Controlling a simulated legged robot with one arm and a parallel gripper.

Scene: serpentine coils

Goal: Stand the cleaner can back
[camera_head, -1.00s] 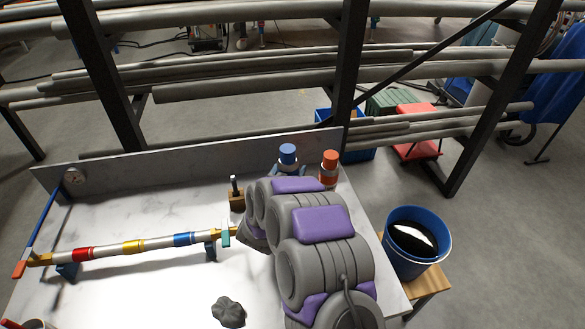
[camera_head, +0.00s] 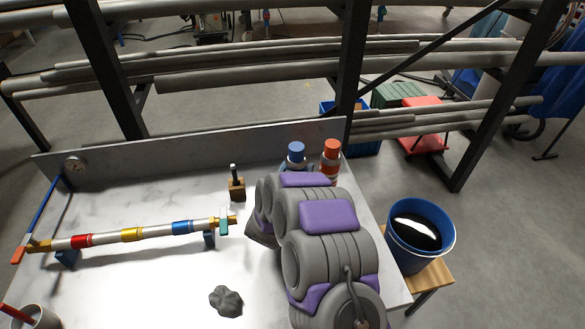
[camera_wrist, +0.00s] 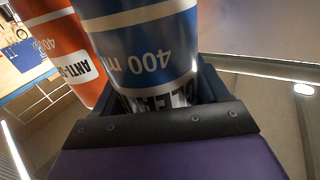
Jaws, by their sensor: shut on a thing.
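The cleaner can (camera_head: 296,155) shows its blue cap and upper end past my arm in the head view, near the bench's back right corner. It looks about upright. In the wrist view the cleaner can (camera_wrist: 145,50) is large, blue and white, with "400 ml" upside down and part of its name below. My gripper (camera_wrist: 160,92) is shut on it, dark jaws around its sides. My arm hides the can's lower part in the head view, so I cannot tell whether its base touches the bench. An orange can (camera_head: 331,152) stands close to its right; it also shows in the wrist view (camera_wrist: 62,42).
The pale bench (camera_head: 130,280) has a raised back panel (camera_head: 200,143). A striped pipe (camera_head: 130,234), a wooden block with a peg (camera_head: 236,187), a dark lump (camera_head: 226,300) and a mug (camera_head: 36,318) are left of my arm. A blue bucket (camera_head: 392,245) stands to the right.

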